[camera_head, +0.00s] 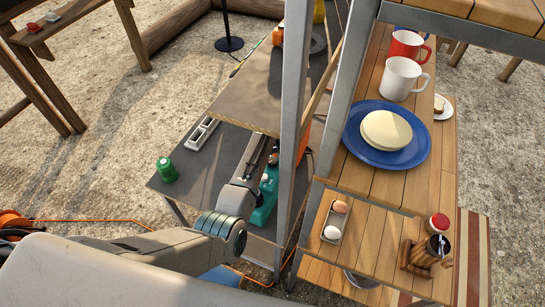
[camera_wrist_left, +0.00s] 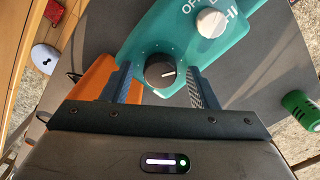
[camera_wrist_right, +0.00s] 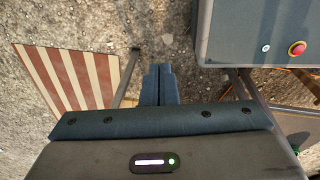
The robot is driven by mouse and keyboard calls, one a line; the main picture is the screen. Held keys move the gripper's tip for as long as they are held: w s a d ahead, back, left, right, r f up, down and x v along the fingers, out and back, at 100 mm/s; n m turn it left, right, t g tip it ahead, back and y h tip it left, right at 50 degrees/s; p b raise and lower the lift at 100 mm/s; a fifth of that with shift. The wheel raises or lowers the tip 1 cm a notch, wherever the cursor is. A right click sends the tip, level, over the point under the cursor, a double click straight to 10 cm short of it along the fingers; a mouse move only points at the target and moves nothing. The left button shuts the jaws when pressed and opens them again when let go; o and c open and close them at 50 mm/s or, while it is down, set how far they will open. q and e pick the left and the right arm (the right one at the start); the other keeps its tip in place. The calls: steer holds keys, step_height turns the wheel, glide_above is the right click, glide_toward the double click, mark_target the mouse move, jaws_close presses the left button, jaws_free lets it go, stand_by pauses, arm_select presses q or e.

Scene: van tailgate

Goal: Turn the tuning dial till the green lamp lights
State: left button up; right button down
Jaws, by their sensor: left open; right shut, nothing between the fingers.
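The teal radio-like box (camera_wrist_left: 135,45) shows at the top of the left wrist view, with a black dial (camera_wrist_left: 160,71) that has a white pointer line. In the head view the teal box (camera_head: 265,205) is mostly hidden behind my left arm. My right gripper (camera_wrist_right: 159,70) is shut and empty, above gravelly ground. I cannot make out a lit green lamp on the box.
An orange object (camera_wrist_left: 97,78) lies close by my left finger. A green can (camera_head: 166,170) stands on the grey shelf (camera_head: 230,150). A metal post (camera_head: 291,110) rises beside my left arm. Wooden shelves at right hold a blue plate (camera_head: 360,152), mugs and an egg tray (camera_head: 330,227).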

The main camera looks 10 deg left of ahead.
arm_select(q)
steer(key=c, duration=0.9)
steer(key=shift+c, duration=0.4)
steer(key=m, duration=0.4)
arm_select(e)
steer(key=shift+s+d, duration=0.2)
steer(key=shift+s, duration=0.45)
steer(key=shift+a, duration=0.1)
arm_select(q)
steer(key=o, duration=1)
